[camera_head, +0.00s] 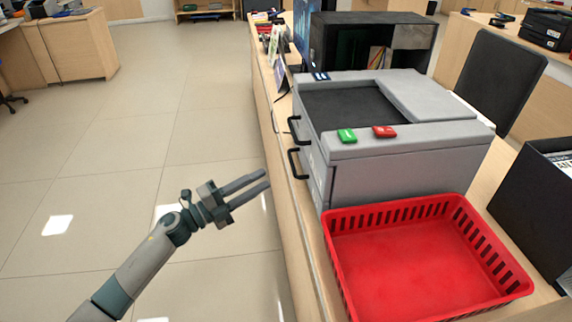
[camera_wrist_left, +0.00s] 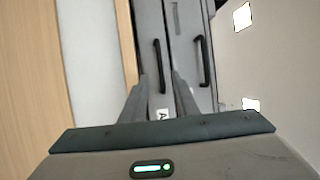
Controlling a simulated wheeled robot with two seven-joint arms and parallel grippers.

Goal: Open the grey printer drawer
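The grey printer (camera_head: 400,165) stands on the counter, with two black handles on its left side. One handle (camera_head: 293,128) is higher in the head view and the other handle (camera_head: 298,162) is lower. Both drawer fronts look closed. My left gripper (camera_head: 266,180) is open and empty, over the floor just left of the lower handle and apart from it. In the left wrist view, one handle (camera_wrist_left: 158,65) lies ahead between the fingertips, and the other handle (camera_wrist_left: 205,60) lies right of them. A white label with an "A" (camera_wrist_left: 163,113) shows between the fingers. My right gripper is out of view.
A red basket (camera_head: 400,270) stands on the counter in front of the printer. A black holder (camera_head: 540,205) is at the right, and a dark cabinet (camera_head: 345,45) and monitor (camera_head: 302,30) are behind. The floor (camera_head: 130,160) left of the counter is clear.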

